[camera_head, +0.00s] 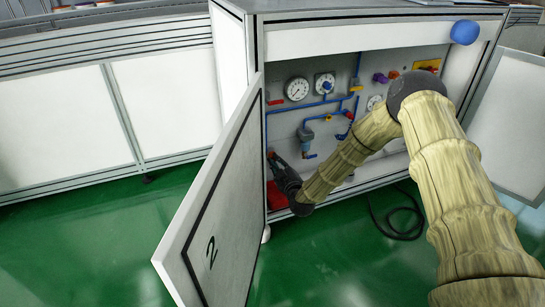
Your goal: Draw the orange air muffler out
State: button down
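A small orange piece (393,74) sits on the grey back panel of the open cabinet, upper right, beside a purple piece. It could be the orange air muffler, but it is too small to be sure. My gripper (275,160) is dark and reaches into the cabinet's lower left, just inside the open door. It is well to the left of and below the orange piece. Its fingertips are small and dark, so I cannot tell whether they are open or hold anything. My arm hides part of the panel's middle and right.
The cabinet door (215,205), marked 2, stands open close left of my gripper. Gauges (297,89), blue tubing (358,104) and a red-orange handle (276,102) are on the panel. A red object (276,196) lies low left. A black cable (405,232) lies on the green floor.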

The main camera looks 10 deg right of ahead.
jog(key=shift+r+n+p, duration=0.1)
jog(key=shift+n+p, duration=1.15)
jog(key=shift+n, duration=0.35)
jog(key=shift+n+p, duration=0.4)
jog(key=shift+n, duration=0.4)
jog(key=shift+n+p, duration=0.35)
jog(key=shift+n, duration=0.85)
jog(key=shift+n+p, duration=0.6)
jog(key=shift+n, duration=0.6)
jog(key=shift+s+d+p, duration=0.15)
jog(key=shift+s+p, duration=0.25)
jog(key=shift+s, duration=0.25)
